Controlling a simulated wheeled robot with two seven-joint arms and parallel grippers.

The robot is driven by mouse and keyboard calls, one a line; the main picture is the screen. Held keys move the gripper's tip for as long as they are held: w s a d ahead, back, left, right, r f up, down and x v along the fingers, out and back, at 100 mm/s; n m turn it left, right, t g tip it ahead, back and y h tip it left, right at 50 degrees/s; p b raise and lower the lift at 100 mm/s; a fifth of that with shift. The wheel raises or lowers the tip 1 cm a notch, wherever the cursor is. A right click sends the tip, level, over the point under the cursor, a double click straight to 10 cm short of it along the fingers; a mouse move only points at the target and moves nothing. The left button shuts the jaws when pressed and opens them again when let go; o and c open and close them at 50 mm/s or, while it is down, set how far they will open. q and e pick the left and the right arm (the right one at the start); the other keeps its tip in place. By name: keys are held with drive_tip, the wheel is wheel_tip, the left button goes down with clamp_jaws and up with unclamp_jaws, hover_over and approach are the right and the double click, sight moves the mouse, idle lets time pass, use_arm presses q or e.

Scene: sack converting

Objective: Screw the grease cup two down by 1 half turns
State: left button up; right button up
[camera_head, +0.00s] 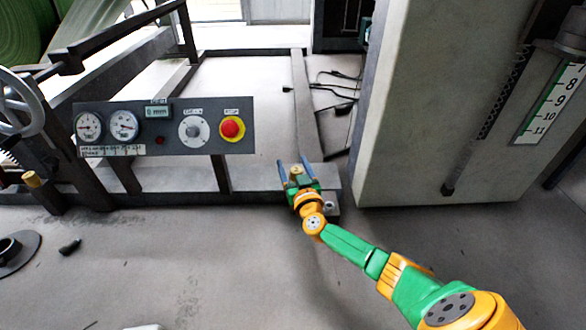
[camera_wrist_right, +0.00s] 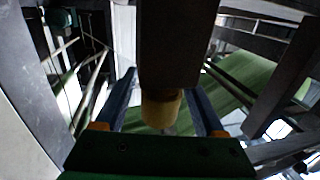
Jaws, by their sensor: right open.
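A brass-coloured grease cup (camera_wrist_right: 161,109) hangs below a dark bar in the right wrist view, between my two blue fingers. My right gripper (camera_wrist_right: 165,105) is open, with a finger on each side of the cup and gaps visible. In the head view my right gripper (camera_head: 294,166) is at the corner of the dark machine frame, its fingers pointing away from me. A small brass top (camera_head: 296,170) shows between them. Another brass cup (camera_head: 32,179) stands on the frame at the far left. I cannot read which cup is number two. My left gripper is not in view.
A control panel (camera_head: 165,127) with gauges, a knob and a red stop button stands left of my right gripper. A large pale column (camera_head: 425,100) rises close on the right. Cables (camera_head: 338,92) lie behind. The floor (camera_head: 190,260) in front is mostly clear.

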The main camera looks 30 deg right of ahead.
clamp_jaws()
drive_tip(key=shift+d+r+m+g+h+p, duration=0.1)
drive_tip(key=shift+r+m+g+h+p, duration=0.2)
drive_tip(key=shift+m+h+p, duration=0.75)
drive_tip(key=shift+s+d+f+g+h+p, duration=0.1)
drive_tip(key=shift+g+h+p, duration=0.2)
drive_tip(key=shift+h+p, duration=0.2)
drive_tip(key=shift+f+m+g+h, duration=0.15)
drive_tip(key=shift+m+g+h, duration=0.1)
drive_tip(key=shift+g+h, duration=0.1)
drive_tip(key=shift+s+d+f+m+g+h+b, duration=0.1)
drive_tip(key=shift+d+m+g+h+b, duration=0.1)
drive_tip(key=shift+m+g+h, duration=0.25)
drive_tip(key=shift+s+d+f+m+g+h+b, duration=0.1)
drive_tip(key=shift+m+g+h+b, duration=0.1)
drive_tip(key=shift+m+h, duration=0.25)
drive_tip(key=shift+s+d+f+m+g+h+b, duration=0.1)
drive_tip(key=shift+m+g+h+b, duration=0.55)
drive_tip(key=shift+g+h, duration=0.2)
drive_tip(key=shift+s+d+m+g+h+b, duration=0.2)
drive_tip(key=shift+m+g+h+b, duration=0.5)
drive_tip(key=shift+b, duration=0.2)
drive_tip(key=shift+r+m+g+h+b, duration=0.25)
drive_tip(key=shift+g+b, duration=0.1)
drive_tip(key=shift+g, duration=0.1)
drive_tip(key=shift+s, duration=0.1)
